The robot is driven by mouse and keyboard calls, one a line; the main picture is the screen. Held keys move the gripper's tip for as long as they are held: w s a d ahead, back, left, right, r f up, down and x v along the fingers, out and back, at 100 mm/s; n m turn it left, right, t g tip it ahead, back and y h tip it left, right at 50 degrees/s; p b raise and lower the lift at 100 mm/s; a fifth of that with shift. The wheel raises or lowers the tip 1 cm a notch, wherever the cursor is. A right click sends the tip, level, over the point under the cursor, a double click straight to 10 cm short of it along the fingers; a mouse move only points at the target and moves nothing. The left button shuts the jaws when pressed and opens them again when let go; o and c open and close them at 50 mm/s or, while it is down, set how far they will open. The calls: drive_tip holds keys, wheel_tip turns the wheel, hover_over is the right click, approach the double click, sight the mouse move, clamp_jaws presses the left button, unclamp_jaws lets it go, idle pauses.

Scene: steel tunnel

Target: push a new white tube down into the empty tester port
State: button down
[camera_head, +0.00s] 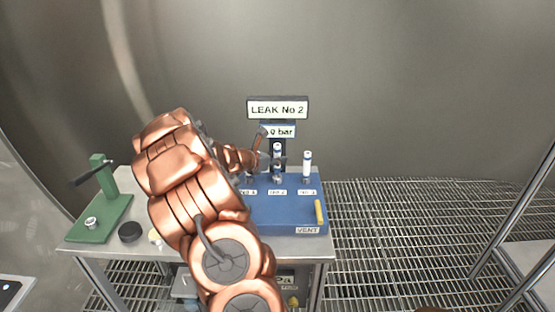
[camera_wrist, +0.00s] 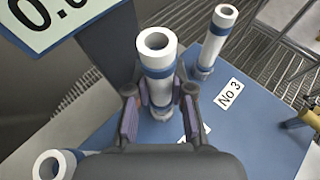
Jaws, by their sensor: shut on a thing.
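A white tube with blue bands (camera_wrist: 158,85) stands upright at the middle port of the blue tester. My gripper (camera_wrist: 160,105) is shut on it, with one finger on each side. The same tube shows in the head view (camera_head: 277,152), with my gripper (camera_head: 270,160) beside it. I cannot tell how deep it sits in the port. The blue tester (camera_head: 285,213) has another white tube (camera_head: 307,164) upright at port No 3. A third white tube (camera_wrist: 55,165) shows at the lower left of the wrist view. My arm hides part of the tester's left side.
A sign reading LEAK No 2 (camera_head: 278,108) and a bar display (camera_head: 278,131) stand behind the ports. A yellow VENT handle (camera_head: 319,211) is at the tester's right. A green hand press (camera_head: 105,205) and a black disc (camera_head: 130,232) are on the table's left.

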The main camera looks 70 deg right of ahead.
drive_tip(key=shift+f+b, duration=0.95)
drive_tip(key=shift+f, duration=0.55)
drive_tip(key=c, duration=0.9)
unclamp_jaws()
drive_tip(key=shift+c, duration=0.2)
drive_tip(key=v, duration=1.2)
